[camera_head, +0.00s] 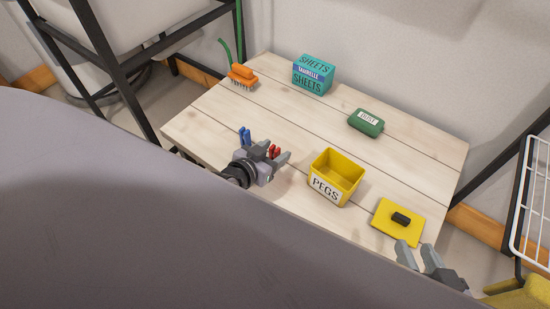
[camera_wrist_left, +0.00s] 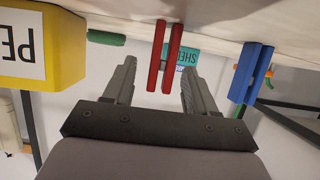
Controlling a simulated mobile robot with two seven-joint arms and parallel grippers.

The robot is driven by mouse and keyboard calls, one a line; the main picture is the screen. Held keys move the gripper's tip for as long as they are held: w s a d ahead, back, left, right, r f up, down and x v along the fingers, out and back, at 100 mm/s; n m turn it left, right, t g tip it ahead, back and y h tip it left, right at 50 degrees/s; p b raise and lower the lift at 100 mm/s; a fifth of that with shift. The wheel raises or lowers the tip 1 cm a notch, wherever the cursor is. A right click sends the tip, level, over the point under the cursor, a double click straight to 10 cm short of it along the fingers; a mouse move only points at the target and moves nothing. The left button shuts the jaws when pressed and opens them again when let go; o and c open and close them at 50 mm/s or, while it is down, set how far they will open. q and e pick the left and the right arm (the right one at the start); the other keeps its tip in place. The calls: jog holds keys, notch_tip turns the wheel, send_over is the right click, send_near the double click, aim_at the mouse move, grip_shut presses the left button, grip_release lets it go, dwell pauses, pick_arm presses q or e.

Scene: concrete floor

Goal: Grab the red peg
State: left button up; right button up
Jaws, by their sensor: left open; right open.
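The red peg (camera_head: 274,151) stands on the wooden table, just at the fingertips of my left gripper (camera_head: 276,152). In the left wrist view the red peg (camera_wrist_left: 165,58) shows between the two open fingers of my left gripper (camera_wrist_left: 158,75), ahead of them. The fingers are apart from each other, and I cannot tell if either touches the peg. A blue peg (camera_head: 245,138) stands to the left of the gripper; it also shows in the left wrist view (camera_wrist_left: 250,75). My right gripper (camera_head: 418,256) is open and empty at the table's front right edge.
A yellow PEGS box (camera_head: 335,189) stands open right of the left gripper. Its yellow lid (camera_head: 391,229) with a black handle lies further right. A green tin (camera_head: 366,123), a teal sheets box (camera_head: 313,74) and an orange brush (camera_head: 242,76) are at the back. The table's middle is clear.

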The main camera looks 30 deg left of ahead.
pick_arm(q)
jog(key=shift+w+f, duration=0.1)
jog(key=shift+w, duration=0.3)
pick_arm(e)
jog(key=shift+w+a, duration=0.1)
jog(key=shift+a, duration=0.05)
pick_arm(q)
jog(key=c, duration=1)
jog(key=shift+r, duration=0.35)
notch_tip(320, 180, up, 6)
jog(key=p, duration=0.3)
jog(key=shift+f, duration=0.15)
jog(key=shift+r+p, duration=2.85)
jog(key=shift+r, duration=3.95)
pick_arm(e)
jog(key=s+d+g+h, duration=0.1)
jog(key=s+d+h, duration=0.1)
jog(key=d, duration=0.4)
jog(key=shift+s+f+m, duration=0.35)
jog(key=shift+f+m, duration=0.05)
